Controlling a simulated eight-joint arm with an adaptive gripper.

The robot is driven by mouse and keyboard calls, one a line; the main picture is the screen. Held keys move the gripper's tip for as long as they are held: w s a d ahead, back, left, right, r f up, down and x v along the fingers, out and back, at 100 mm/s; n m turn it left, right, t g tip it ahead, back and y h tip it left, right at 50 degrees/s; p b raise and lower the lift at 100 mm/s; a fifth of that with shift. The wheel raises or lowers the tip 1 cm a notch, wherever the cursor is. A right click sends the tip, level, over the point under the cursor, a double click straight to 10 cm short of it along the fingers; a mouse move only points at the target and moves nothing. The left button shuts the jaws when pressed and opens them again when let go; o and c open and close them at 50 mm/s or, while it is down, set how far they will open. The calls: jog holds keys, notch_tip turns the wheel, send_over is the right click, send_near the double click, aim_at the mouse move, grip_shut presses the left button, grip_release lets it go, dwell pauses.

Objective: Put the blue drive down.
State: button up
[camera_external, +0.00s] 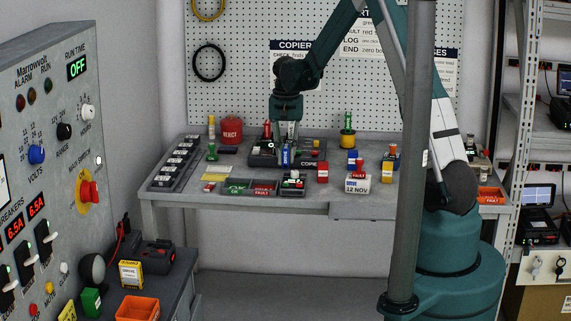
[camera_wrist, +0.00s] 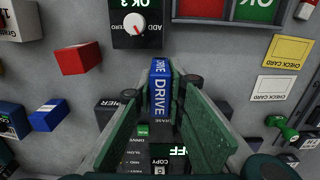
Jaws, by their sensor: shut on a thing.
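My gripper (camera_external: 286,134) is over the copier (camera_external: 309,165) on the bench. In the wrist view, my gripper (camera_wrist: 161,90) is shut on the blue drive (camera_wrist: 161,72), with its white DRIVE label facing the camera. The drive (camera_external: 286,156) is upright at the copier in the external view. The copier (camera_wrist: 160,155) shows partly between my fingers in the wrist view. The drive's lower end is hidden, so I cannot tell whether it sits in a slot or hangs just above.
A box with a dial (camera_wrist: 137,28) reads OK 3. Beside it are a red tray (camera_wrist: 200,8) and a green tray (camera_wrist: 255,10). A red block (camera_wrist: 80,57) and a green stamp (camera_wrist: 284,128) lie nearby. A red reject bin (camera_external: 231,131) stands at the back left.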

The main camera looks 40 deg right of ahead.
aim_at(286, 166)
jog(key=shift+f, duration=1.85)
jog(key=shift+f, duration=0.2)
jog(key=o, duration=0.9)
jog(key=shift+r, duration=0.25)
notch_tip(286, 166, up, 12)
jog(key=shift+f, duration=0.1)
